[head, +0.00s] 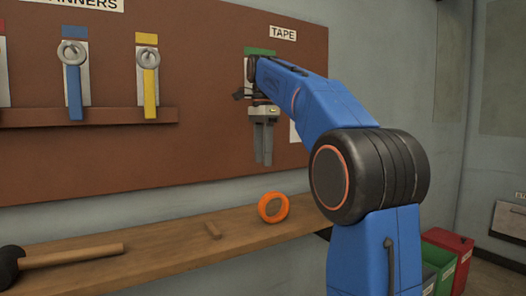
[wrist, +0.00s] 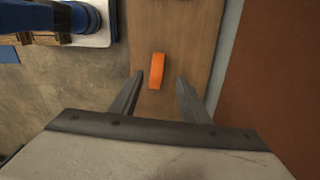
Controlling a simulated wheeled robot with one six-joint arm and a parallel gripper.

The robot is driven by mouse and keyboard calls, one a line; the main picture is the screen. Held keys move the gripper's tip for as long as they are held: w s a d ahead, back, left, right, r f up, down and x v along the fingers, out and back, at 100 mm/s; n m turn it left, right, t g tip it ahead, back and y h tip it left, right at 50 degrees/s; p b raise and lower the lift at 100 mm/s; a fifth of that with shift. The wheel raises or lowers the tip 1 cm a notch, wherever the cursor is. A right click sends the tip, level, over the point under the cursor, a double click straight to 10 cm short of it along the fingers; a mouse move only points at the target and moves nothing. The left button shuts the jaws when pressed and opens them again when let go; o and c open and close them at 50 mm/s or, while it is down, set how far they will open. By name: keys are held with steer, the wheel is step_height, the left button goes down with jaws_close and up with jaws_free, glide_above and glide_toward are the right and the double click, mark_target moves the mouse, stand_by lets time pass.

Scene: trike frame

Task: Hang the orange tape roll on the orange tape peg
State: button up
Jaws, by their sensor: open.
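The orange tape roll (head: 273,207) stands on its edge on the wooden shelf, right of the middle in the head view. In the wrist view the tape roll (wrist: 157,71) shows from above, between and beyond the two fingertips. My gripper (head: 264,163) points down, open and empty, above the shelf and apart from the roll. Its fingers also show in the wrist view (wrist: 160,82). The TAPE label (head: 283,33) is on the brown board, with a green patch (head: 259,51) beside it. My arm hides the board there, and I cannot make out an orange tape peg.
A hammer (head: 70,256) lies farther left. Blue (head: 74,80) and yellow (head: 149,75) spanners hang on the board. Red (head: 453,258) and green bins stand at lower right.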

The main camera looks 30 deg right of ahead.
steer(key=shift+r, duration=0.65)
